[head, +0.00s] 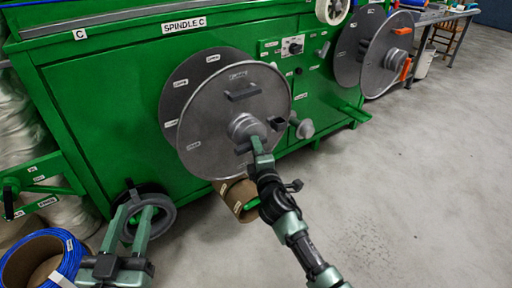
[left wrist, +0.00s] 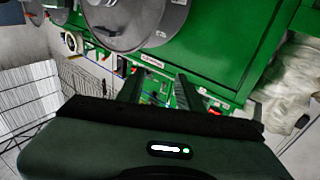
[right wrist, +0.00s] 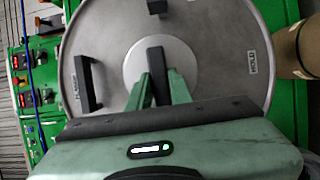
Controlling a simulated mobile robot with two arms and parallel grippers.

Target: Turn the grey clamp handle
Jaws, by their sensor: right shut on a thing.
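A large grey disc (head: 215,130) is mounted on the front of the green machine under the SPINDLE C sign. A round grey hub (head: 240,125) sits at its middle. A dark clamp handle (right wrist: 156,60) stands at the hub in the right wrist view. My right gripper (head: 257,150) is at the hub and shut on this handle; its fingers (right wrist: 158,88) flank the handle's lower part. My left gripper (head: 142,212) is low at the left, away from the disc. Its fingers are apart and nothing shows between them in the left wrist view (left wrist: 158,90).
Two dark grips (head: 243,92) (head: 277,123) stick out from the disc's face. A brown cardboard tube (head: 238,198) is below the disc. A blue cable coil (head: 45,258) lies at the lower left. A second disc (head: 388,55) is further right. The grey floor (head: 400,190) is clear on the right.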

